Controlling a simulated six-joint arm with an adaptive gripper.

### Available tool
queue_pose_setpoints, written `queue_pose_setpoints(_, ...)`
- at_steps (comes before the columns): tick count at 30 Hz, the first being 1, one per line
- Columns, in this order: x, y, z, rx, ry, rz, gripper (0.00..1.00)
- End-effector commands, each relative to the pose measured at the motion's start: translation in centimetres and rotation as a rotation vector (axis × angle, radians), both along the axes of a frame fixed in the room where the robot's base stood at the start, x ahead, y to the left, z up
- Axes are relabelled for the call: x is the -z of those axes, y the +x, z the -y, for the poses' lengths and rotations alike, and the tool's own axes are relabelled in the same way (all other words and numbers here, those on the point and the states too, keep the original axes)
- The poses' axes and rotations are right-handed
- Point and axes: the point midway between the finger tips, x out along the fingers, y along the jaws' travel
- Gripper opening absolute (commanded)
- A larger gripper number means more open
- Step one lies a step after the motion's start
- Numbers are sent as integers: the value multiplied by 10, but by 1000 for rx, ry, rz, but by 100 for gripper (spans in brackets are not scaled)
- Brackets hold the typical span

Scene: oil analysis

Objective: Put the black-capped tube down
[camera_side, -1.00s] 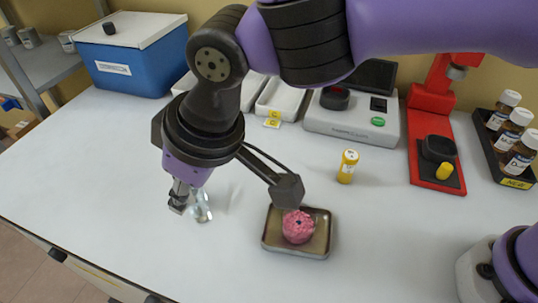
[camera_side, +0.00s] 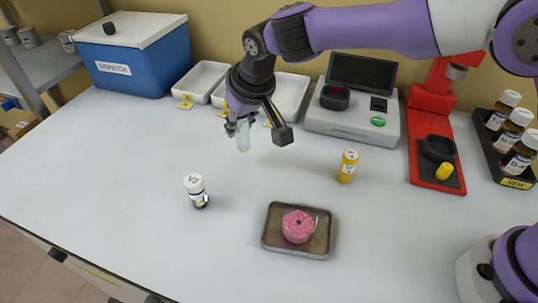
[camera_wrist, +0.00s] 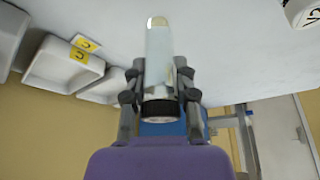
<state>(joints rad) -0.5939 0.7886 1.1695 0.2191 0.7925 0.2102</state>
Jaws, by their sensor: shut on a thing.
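The black-capped tube (camera_wrist: 160,55) is a clear tube held between the fingers of my gripper (camera_wrist: 160,82) in the wrist view. Its black cap (camera_wrist: 160,110) is at the palm end, and a little amber shows at its far end. In the side view my gripper (camera_side: 239,125) is shut on the tube (camera_side: 243,142), whose clear end hangs down. The tube appears roughly upright above the table in front of the white trays. The cap is hidden by the gripper in the side view.
A white-capped vial (camera_side: 195,189) stands front left on the table. White trays (camera_side: 205,82) with yellow tags stand behind the gripper. A grey instrument (camera_side: 352,120), a yellow tube (camera_side: 348,166) and a tin holding a pink thing (camera_side: 272,240) are to the right.

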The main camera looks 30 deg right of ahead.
Motion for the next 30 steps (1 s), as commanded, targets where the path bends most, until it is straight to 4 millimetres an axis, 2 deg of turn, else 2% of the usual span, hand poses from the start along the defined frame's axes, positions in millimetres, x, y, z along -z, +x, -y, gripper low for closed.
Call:
queue_pose_setpoints(3, 21, -1, 1, 1, -3, -5, 0)
queue_pose_setpoints(6, 32, -1, 0, 1, -2, -3, 0)
queue_pose_setpoints(18, 38, -1, 0, 0, -1, -2, 0)
queue_pose_setpoints(19, 37, -1, 0, 0, 0, -1, 46)
queue_pose_setpoints(20, 37, -1, 0, 0, 0, -1, 61)
queue_pose_setpoints(30, 37, -1, 0, 0, 0, -1, 61)
